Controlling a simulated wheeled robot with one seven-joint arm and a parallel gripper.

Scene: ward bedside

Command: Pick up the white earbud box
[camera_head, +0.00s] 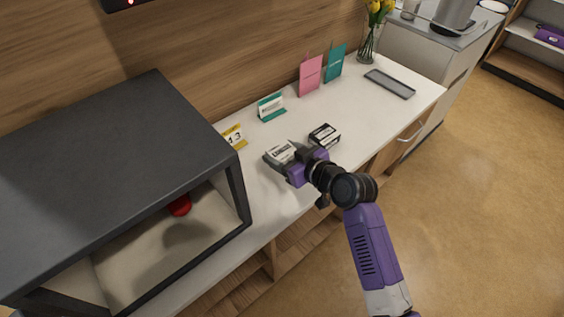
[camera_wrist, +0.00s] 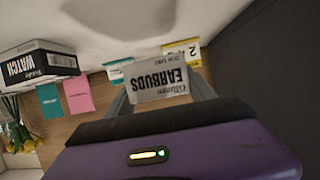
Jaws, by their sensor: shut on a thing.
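The white earbud box (camera_wrist: 160,80) is between the two fingers of my gripper (camera_wrist: 160,98) in the wrist view, with its "EARBUDS" print upside down. In the head view my gripper (camera_head: 281,157) is over the white counter, shut on the earbud box (camera_head: 284,152). The box's top face shows between the fingers, and its lower part is hidden. I cannot tell whether it touches the counter.
A black-and-white watch box (camera_head: 324,136) stands just right of my gripper. A teal-and-white card (camera_head: 271,107), a yellow number card (camera_head: 234,137), pink (camera_head: 311,75) and teal (camera_head: 335,63) cards stand behind. A dark open-fronted cabinet (camera_head: 120,170) is left. A grey tray (camera_head: 390,84) lies right.

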